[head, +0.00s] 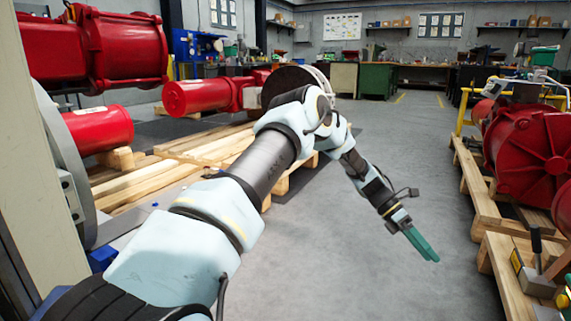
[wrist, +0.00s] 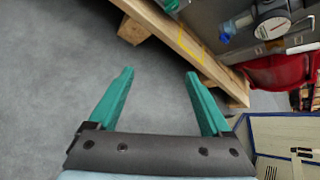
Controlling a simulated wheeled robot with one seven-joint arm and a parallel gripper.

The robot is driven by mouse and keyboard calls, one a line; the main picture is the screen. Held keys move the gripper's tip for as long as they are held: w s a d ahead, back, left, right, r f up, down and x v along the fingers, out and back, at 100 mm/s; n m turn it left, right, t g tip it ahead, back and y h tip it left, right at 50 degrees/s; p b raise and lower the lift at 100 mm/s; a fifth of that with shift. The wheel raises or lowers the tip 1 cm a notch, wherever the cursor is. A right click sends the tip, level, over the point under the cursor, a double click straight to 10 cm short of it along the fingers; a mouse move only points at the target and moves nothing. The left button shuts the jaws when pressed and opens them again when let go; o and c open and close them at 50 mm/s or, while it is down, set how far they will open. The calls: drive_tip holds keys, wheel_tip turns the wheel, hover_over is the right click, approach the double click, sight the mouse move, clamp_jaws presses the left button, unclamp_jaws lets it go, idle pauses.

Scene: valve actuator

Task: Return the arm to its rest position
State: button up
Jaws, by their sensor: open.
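My arm reaches forward and to the right across the head view, bent at the elbow, with the forearm angled down. My gripper (head: 432,256) hangs over the open grey floor, between the pallets on the left and those on the right. Its two green fingers also show in the wrist view (wrist: 160,80), spread well apart with only bare floor between them. The gripper is open and empty and touches nothing that I can see.
Red actuators (head: 208,95) lie on a wooden pallet (head: 140,180) at left, close to my arm. At right, a large red actuator (head: 530,145) stands on pallets (head: 500,285). The grey floor (head: 390,140) between is clear back to a green cabinet (head: 378,80).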

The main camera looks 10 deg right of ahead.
drive_tip(key=w+a+r+m+t+y+p, duration=0.1)
drive_tip(key=w+a+r+m+t+p, duration=0.3)
drive_tip(key=a, duration=0.6)
drive_tip(key=a+r+m+t+y, duration=0.1)
drive_tip(key=a+r+m, duration=0.1)
drive_tip(key=a+r, duration=0.6)
drive_tip(key=w+a+r+m+t+y+p, duration=0.2)
drive_tip(key=w+a+r+m+p, duration=0.15)
drive_tip(key=a, duration=0.85)
drive_tip(key=s+a+r+m+t+y+p, duration=0.1)
drive_tip(key=s+a+r+m, duration=0.2)
drive_tip(key=a, duration=0.4)
drive_tip(key=s+a+r+m+t+p, duration=0.2)
drive_tip(key=s+a+r, duration=0.15)
drive_tip(key=a, duration=0.35)
drive_tip(key=s+a+r+m+t+y+p, duration=0.1)
drive_tip(key=s+a+r+m, duration=0.2)
drive_tip(key=a, duration=0.4)
wheel_tip(320, 180, up, 37)
drive_tip(key=p, duration=3.7)
drive_tip(key=shift+f+p, duration=0.15)
drive_tip(key=shift+p, duration=0.15)
drive_tip(key=shift+s+d, duration=0.15)
drive_tip(key=shift+d, duration=0.05)
